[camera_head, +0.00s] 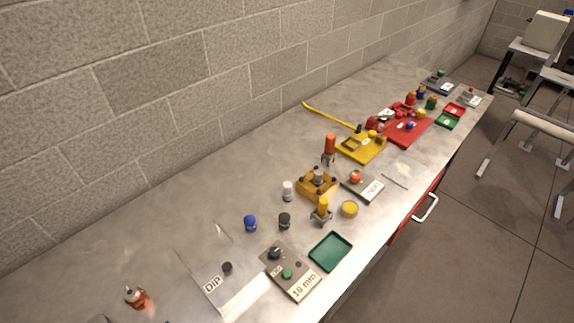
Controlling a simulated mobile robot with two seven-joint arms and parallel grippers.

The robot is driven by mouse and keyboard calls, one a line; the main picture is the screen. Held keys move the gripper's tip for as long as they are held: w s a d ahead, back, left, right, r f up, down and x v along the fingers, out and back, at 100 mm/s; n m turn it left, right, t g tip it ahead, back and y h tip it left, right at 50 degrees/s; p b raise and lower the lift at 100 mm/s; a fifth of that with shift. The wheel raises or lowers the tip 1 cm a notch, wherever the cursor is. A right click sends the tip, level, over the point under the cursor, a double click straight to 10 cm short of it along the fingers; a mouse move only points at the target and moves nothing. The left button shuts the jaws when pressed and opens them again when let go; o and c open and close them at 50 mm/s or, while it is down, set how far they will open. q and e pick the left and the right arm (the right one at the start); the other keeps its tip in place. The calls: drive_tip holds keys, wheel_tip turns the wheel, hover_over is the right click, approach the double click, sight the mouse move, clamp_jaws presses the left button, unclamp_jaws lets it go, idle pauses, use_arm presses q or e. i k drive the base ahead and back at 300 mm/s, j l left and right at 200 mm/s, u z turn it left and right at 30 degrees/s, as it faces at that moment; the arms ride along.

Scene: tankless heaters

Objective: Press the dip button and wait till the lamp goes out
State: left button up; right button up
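A clear or pale plate with the label DIP (212,284) lies at the front left of the metal bench. A small dark round piece (227,268) stands on or beside it. A grey control box (290,284) labelled 10 mm is to its right. The box carries a green button (287,273), a black knob (275,253) and a small dark round piece (298,264). I cannot tell which piece is the dip button or the lamp, and I see no clear glow. Neither of my grippers shows in this view.
A green tray (330,251) lies right of the box. A blue-capped jar (250,223), a dark jar (284,221) and a yellow fixture (318,186) stand behind. An orange bottle (138,298) is at front left. The bench is bare along the wall.

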sight(287, 274)
drive_tip(key=i+l+u, duration=0.15)
drive_tip(key=u, duration=0.25)
drive_tip(key=i+l+u, duration=0.25)
drive_tip(key=u, duration=0.2)
